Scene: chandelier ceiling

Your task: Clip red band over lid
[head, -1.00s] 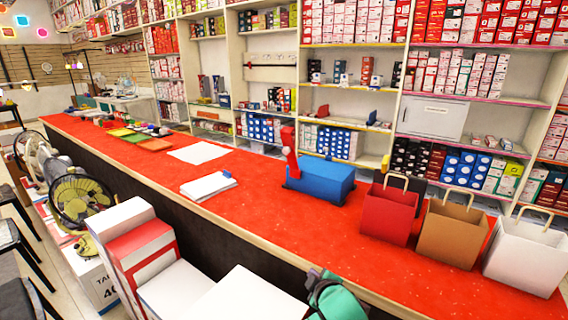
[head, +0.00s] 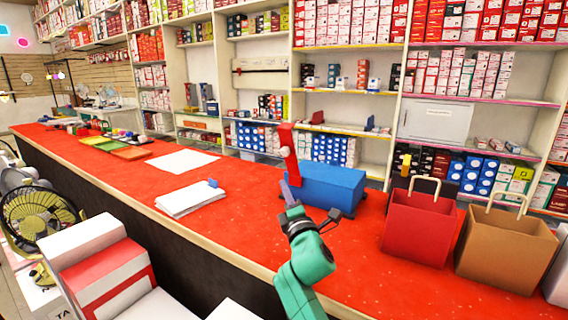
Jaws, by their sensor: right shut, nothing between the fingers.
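A blue box with a blue lid (head: 332,186) stands on the red counter. A red band (head: 287,145) rises from its left end and leans up, apart from the lid. My right gripper (head: 285,188) reaches up from the bottom of the head view on a green arm. It is shut and empty, with its tips in front of the box's left end, near the foot of the band. I cannot tell if it touches the band. The gripper hides part of the box's left end. My left gripper is not in view.
A red paper bag (head: 418,228) and a brown paper bag (head: 506,250) stand right of the box. A paper stack (head: 190,199) and a flat white sheet (head: 182,161) lie to the left. Stocked shelves stand behind. The red counter between stack and box is clear.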

